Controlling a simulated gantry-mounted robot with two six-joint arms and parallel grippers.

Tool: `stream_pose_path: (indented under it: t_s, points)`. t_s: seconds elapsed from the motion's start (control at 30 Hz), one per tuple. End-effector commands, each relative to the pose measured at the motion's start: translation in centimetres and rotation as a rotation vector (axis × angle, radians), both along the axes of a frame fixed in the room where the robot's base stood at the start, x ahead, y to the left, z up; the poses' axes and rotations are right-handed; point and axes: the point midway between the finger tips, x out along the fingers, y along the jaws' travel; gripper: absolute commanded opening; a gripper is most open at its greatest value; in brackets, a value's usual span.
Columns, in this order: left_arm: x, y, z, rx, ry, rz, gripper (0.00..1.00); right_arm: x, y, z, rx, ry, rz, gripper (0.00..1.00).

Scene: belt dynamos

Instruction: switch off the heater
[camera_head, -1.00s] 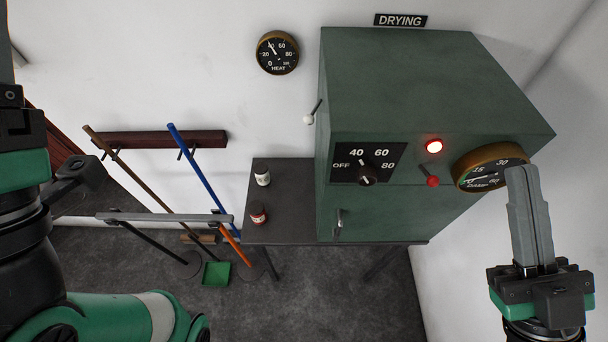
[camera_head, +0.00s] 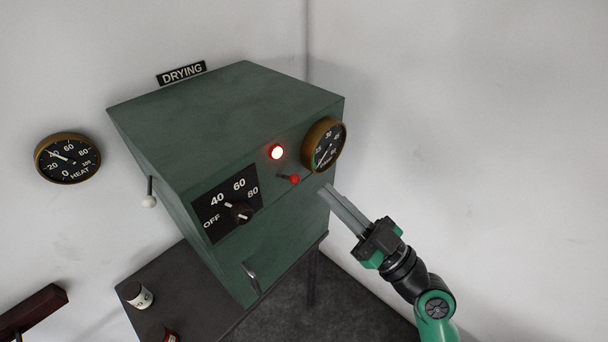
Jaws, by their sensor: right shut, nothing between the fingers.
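The green cabinet (camera_head: 225,120) under a DRYING sign has a lit red lamp (camera_head: 277,152) on its front. Below the lamp is a red-tipped toggle switch (camera_head: 294,180). To the left is a black dial knob (camera_head: 239,212) on a plate marked OFF, 40, 60 and 80; its exact setting is hard to read. My right gripper (camera_head: 327,190) is shut and empty. Its fingertips are right of the toggle and below the round gauge (camera_head: 324,144), seemingly apart from both. My left gripper is out of view.
A HEAT gauge (camera_head: 67,158) hangs on the wall at left. A white-tipped lever (camera_head: 149,200) sticks out from the cabinet's left side. A door handle (camera_head: 252,279) is below the dial. Jars (camera_head: 138,295) stand on the dark table (camera_head: 180,290). The right side is clear.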

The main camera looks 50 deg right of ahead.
Motion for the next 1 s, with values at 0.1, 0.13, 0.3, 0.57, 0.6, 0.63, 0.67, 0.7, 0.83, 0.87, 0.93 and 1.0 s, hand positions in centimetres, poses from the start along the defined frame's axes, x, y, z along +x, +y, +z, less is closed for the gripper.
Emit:
stream_pose_path:
  t_s: [0.1, 0.13, 0.3, 0.57, 0.6, 0.63, 0.67, 0.7, 0.83, 0.87, 0.93, 1.0]
  points:
    - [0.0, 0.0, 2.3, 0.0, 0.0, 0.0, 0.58, 2.4, 0.2, 1.9, 0.0, 0.0, 0.005, 0.0]
    - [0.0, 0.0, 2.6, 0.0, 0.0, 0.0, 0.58, 3.0, 0.2, 2.2, 0.0, 0.0, 0.004, 0.0]
    - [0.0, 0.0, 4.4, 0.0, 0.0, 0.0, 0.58, 6.4, 0.3, 3.7, 0.0, -0.001, 0.002, 0.0]
    - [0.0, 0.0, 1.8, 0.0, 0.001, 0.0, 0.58, 7.0, -0.4, -0.5, 0.0, 0.001, -0.001, 0.0]
    - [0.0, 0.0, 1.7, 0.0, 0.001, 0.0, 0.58, 7.0, -0.4, -0.7, 0.0, 0.001, -0.001, 0.0]
    - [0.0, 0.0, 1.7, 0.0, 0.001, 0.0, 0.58, 7.0, -0.4, -0.8, 0.0, 0.001, -0.001, 0.0]
    - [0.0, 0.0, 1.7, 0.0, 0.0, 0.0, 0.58, 7.0, -0.4, -0.8, 0.0, 0.0, -0.001, 0.0]
    - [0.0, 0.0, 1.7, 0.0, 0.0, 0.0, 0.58, 7.0, -0.4, -0.9, 0.0, 0.0, -0.001, 0.0]
    - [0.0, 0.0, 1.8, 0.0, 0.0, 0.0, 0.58, 7.0, -0.5, -0.8, 0.0, 0.0, -0.001, 0.0]
    - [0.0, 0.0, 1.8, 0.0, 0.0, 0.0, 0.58, 7.0, -0.4, -0.8, 0.0, 0.0, -0.001, 0.0]
    - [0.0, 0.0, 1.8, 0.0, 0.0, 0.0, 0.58, 7.0, -0.4, -0.8, 0.0, 0.0, 0.0, 0.0]
    - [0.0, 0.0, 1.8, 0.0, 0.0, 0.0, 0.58, 7.0, -0.4, -0.8, -0.001, -0.001, 0.0, 0.0]
